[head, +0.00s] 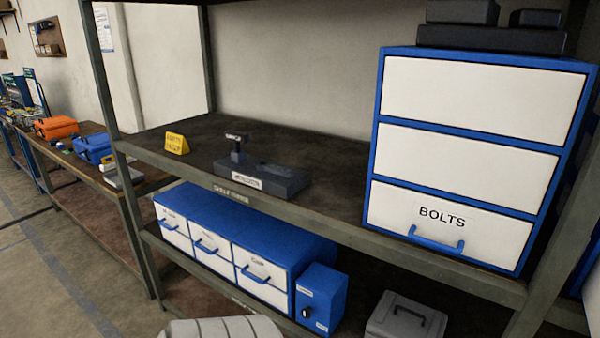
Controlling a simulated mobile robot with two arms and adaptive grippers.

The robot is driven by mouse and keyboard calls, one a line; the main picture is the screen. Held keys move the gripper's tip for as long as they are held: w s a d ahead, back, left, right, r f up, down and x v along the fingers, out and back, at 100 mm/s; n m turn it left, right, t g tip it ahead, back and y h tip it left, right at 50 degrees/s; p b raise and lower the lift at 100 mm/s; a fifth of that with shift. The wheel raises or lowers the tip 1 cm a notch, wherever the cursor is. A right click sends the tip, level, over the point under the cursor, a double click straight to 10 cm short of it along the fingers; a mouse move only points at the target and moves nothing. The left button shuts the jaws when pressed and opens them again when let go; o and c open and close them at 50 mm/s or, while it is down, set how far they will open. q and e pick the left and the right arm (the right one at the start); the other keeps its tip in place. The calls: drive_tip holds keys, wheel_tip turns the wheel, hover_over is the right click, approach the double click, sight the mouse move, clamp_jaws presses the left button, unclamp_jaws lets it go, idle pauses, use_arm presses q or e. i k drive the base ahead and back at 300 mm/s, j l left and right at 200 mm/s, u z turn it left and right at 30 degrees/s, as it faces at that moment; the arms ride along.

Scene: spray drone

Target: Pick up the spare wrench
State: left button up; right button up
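A dark grey block (282,178) with a white label lies on the middle shelf. A small dark upright piece with a light metallic top (236,138) stands at its left end. It may be the wrench or a holder for it; it is too small to tell. The label text is too small to read.
A yellow sign block (177,144) stands left of the dark block. A blue cabinet with white drawers marked BOLTS (455,130) stands to the right. Blue drawer units (247,237) and a grey case (406,317) are below. The shelf has bare room around the block.

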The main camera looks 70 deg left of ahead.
sight(262, 166)
drive_tip(key=u, duration=2.35)
